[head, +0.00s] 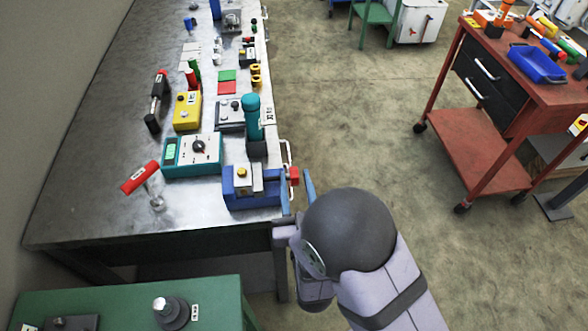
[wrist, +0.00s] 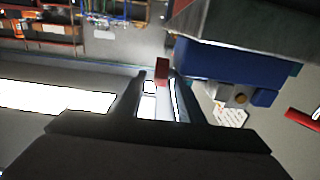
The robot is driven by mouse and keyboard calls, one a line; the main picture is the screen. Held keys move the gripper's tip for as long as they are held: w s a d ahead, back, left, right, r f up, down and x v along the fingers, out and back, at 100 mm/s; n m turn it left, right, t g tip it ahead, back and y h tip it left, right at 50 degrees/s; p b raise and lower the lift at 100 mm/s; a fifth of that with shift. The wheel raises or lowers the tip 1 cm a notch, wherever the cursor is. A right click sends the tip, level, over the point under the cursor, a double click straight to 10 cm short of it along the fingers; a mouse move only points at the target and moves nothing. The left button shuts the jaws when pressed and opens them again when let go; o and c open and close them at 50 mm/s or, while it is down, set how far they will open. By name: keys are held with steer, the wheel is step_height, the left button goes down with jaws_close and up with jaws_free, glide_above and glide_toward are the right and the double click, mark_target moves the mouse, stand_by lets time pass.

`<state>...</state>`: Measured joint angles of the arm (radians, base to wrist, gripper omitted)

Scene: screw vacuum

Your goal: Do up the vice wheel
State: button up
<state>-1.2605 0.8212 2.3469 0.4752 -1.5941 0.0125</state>
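The blue vice (head: 250,201) stands at the right edge of the grey workbench, with a metal block and a yellow knob on top. Its red wheel (head: 293,176) sticks out on the right side, past the bench edge. My gripper (head: 297,183) is at the wheel, its fingers apart. In the wrist view the red wheel (wrist: 161,71) shows between the fingertips (wrist: 158,74), with a small gap on the left and little gap on the right. The blue vice body (wrist: 222,68) shows to the right. How deep the wheel sits between the fingers is hard to tell.
On the workbench (head: 90,215) are a teal meter (head: 192,155), a red-handled tool (head: 140,178), a teal cylinder (head: 252,118) and a yellow box (head: 187,111). A green table (head: 215,300) stands at the front left. A red cart (head: 470,140) stands right. Floor between is clear.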

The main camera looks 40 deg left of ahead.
steer(key=shift+x, duration=1.45)
jaws_close()
steer(key=shift+f, duration=0.1)
steer(key=shift+f+b, duration=0.2)
steer(key=shift+b, duration=0.9)
steer(key=shift+d+t+y+b, duration=0.1)
steer(key=shift+t+y+b, duration=0.2)
steer(key=shift+b, duration=0.2)
steer(key=shift+s+r+b, duration=0.1)
steer(key=shift+r+b, duration=0.1)
steer(key=shift+b, duration=0.25)
steer(key=shift+r, duration=0.15)
